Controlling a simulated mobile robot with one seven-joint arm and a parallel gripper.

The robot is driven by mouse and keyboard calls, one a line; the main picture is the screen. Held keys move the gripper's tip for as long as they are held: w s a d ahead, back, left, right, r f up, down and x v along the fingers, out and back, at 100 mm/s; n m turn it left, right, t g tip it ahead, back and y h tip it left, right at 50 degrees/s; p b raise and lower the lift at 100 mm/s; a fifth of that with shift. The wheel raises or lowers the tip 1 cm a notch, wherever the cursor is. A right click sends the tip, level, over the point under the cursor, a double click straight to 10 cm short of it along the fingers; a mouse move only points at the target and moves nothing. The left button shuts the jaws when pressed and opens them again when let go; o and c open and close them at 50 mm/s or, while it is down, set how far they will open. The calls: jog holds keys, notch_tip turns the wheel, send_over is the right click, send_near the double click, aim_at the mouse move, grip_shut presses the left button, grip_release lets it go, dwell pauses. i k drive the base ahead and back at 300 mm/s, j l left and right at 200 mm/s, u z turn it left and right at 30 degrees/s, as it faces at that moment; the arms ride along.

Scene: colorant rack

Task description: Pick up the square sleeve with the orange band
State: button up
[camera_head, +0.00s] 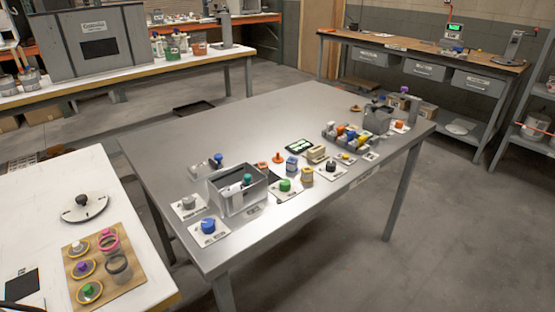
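I cannot single out a square sleeve with an orange band for certain; the parts are small in this view. On the grey metal table (220,130), an orange piece (277,158) stands near the middle, just left of a small blue-topped block (292,163). A yellowish round piece (307,175) is close by. Another orange piece (399,125) lies at the table's right end, and the multicoloured rack (345,135) holds some orange too. My gripper is not in view.
A grey open box (238,197) stands at the table's front left, near a blue knob on a white plate (208,227). A white table (40,190) at left bears a brown board (78,267) with rings. The grey table's back left is clear.

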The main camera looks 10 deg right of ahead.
aim_at(262, 166)
jog(key=i+l+u, duration=0.2)
jog(key=l+u, duration=0.15)
jog(key=l, duration=0.5)
jog(key=i+l+u, duration=0.15)
jog(key=l+u, duration=0.2)
jog(key=l, duration=0.5)
jog(key=l+u, duration=0.35)
jog(key=l, duration=0.5)
jog(key=i+l, duration=0.2)
jog(key=i, duration=0.25)
jog(key=j+u, duration=0.05)
